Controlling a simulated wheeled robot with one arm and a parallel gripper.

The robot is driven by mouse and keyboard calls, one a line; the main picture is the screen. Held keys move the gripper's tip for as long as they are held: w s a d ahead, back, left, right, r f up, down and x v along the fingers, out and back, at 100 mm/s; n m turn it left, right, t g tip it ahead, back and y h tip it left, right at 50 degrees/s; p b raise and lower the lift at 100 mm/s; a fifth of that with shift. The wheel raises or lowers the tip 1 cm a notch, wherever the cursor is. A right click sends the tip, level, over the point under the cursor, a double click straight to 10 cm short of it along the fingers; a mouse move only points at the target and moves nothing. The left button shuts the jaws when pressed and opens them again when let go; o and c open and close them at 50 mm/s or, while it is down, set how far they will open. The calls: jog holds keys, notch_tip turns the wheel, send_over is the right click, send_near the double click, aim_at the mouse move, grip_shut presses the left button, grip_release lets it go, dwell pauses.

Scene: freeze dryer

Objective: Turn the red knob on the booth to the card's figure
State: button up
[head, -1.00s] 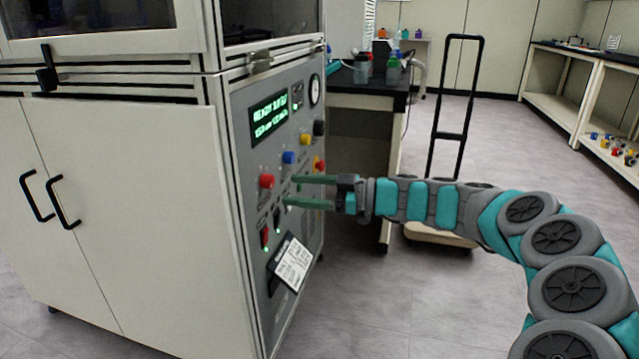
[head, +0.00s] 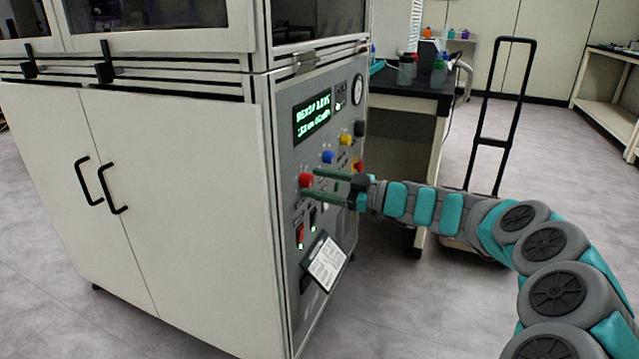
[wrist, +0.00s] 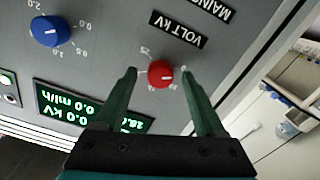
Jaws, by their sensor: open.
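The red knob (head: 306,180) is on the booth's grey control panel (head: 290,160). In the wrist view the red knob (wrist: 160,74) sits beside a "VOLT kV" label, with small scale marks around it. My gripper (head: 309,183) is open, its two green fingers pointing at the panel. In the wrist view my gripper (wrist: 159,73) has one finger on each side of the knob, with gaps showing; I cannot tell how deep the tips reach. The white card (head: 327,262) hangs tilted low on the panel; its writing is too small to read.
A blue knob (head: 328,157), a yellow knob (head: 346,139) and a black knob (head: 360,128) are close by. A green display (head: 312,117) reads 0.0 kV in the wrist view. A red switch (head: 300,235) sits below. A hand truck (head: 495,142) stands behind my arm.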

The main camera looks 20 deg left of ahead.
jog(key=shift+c, duration=0.4)
grip_shut()
jog(key=shift+f, duration=0.1)
